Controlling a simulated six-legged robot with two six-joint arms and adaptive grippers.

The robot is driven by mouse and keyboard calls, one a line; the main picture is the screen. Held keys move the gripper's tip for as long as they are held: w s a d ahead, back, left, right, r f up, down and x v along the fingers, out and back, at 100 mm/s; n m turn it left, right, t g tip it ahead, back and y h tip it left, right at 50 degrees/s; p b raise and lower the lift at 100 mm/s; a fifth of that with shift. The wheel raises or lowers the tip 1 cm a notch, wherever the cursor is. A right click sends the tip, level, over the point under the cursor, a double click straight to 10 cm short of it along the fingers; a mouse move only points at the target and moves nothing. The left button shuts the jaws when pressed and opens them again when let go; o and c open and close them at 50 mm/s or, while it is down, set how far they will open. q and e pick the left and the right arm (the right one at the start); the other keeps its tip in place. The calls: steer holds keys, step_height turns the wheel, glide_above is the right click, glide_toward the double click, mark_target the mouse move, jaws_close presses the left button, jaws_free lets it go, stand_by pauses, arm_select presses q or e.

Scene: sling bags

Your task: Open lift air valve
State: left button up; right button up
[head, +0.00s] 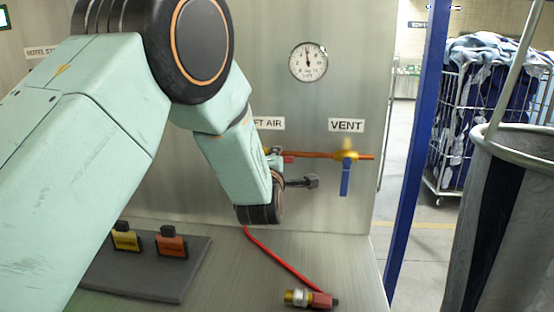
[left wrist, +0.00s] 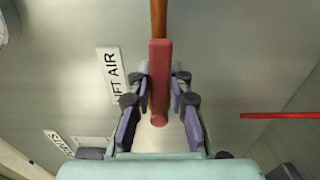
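The lift air valve's red handle (left wrist: 159,85) lies in line with a copper pipe in the left wrist view. In the head view only a small red piece (head: 288,159) shows beside my arm, which hides the rest of that valve. The LIFT AIR label (head: 270,123) is partly covered; it also shows in the left wrist view (left wrist: 113,75). My left gripper (head: 302,182) is at the panel, below the pipe. My right gripper is not in view.
The VENT valve (head: 345,156) is just right, its blue handle (head: 345,179) hanging down. A round gauge (head: 308,62) is above. A red hose (head: 283,264) runs to a coupling (head: 311,299) on the counter. A dark block (head: 190,276) holds yellow and orange tags. A blue post (head: 415,150) stands right.

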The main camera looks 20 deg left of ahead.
arm_select(q)
steer(key=o, duration=0.5)
steer(key=shift+s+a+r, duration=0.1)
steer(key=shift+s, duration=0.1)
steer(key=shift+w, duration=0.1)
steer(key=shift+w, duration=0.1)
steer(key=v, duration=0.7)
steer(key=shift+s, duration=0.3)
